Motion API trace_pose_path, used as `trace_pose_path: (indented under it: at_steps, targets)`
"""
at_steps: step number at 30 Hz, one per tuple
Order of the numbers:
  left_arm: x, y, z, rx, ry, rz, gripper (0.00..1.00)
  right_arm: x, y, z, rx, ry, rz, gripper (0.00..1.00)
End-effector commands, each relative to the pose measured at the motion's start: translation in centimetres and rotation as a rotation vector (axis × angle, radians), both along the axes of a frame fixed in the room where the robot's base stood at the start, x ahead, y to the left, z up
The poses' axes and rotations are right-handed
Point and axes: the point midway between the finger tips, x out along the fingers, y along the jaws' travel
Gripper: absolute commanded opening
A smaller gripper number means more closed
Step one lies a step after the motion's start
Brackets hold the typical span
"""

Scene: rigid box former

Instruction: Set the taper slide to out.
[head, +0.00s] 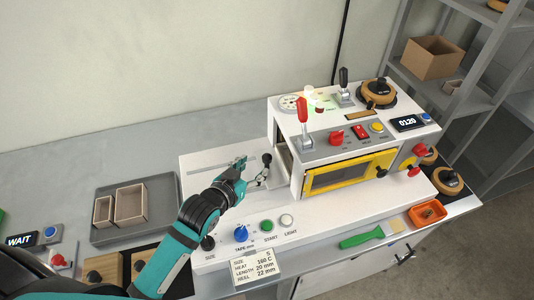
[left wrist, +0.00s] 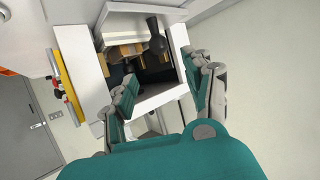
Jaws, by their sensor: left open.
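A handle with a black ball knob (head: 267,158) stands at the open left side of the white machine (head: 235,208). It may be the taper slide; I can read no label on it. In the left wrist view a black knob on a short stem (left wrist: 157,43) shows ahead, between the finger directions, in front of the machine's opening. My left gripper (head: 251,172) is open and empty, just left of and nearer than the knob, with its fingers apart. It also shows in the left wrist view (left wrist: 165,95). Whether a finger touches the handle, I cannot tell. My right gripper is out of view.
The machine has a yellow-framed window (head: 350,172) and a red-handled lever (head: 303,112). A blue knob (head: 241,233) and push buttons sit on its front ledge. A grey tray (head: 160,191) with small boxes lies left. A green-handled brush (head: 362,239) lies at the front.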

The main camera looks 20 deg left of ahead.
Motion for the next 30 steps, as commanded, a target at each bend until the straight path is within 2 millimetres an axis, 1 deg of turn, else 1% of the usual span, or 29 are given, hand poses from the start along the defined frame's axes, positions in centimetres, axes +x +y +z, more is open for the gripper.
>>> trace_pose_path:
  at_steps: [1, 6, 9, 12, 18, 27, 29, 30]
  targets:
    - [1.2, -0.2, -0.2, 0.000, 0.000, 0.000, 0.52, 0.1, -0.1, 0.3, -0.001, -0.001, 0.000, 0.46]
    - [4.5, -0.9, -1.7, 0.001, 0.000, 0.000, 0.52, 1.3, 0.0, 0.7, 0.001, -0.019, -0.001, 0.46]
    - [6.1, -1.2, -2.4, 0.001, 0.000, 0.000, 0.52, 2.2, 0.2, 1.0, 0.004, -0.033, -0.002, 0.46]
    - [7.3, -1.5, -3.0, 0.001, 0.001, -0.001, 0.52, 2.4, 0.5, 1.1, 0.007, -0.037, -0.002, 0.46]
    - [8.6, -1.7, -3.6, 0.001, 0.001, 0.000, 0.52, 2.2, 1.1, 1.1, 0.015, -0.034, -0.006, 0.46]
    - [8.8, -1.7, -3.7, 0.001, 0.001, 0.000, 0.52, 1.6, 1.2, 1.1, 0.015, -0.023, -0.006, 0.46]
    - [8.8, -1.7, -3.7, 0.001, 0.001, 0.000, 0.45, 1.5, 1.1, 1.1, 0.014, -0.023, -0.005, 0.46]
    - [8.8, -1.7, -3.7, 0.001, 0.001, 0.000, 0.40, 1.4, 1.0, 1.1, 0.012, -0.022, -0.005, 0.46]
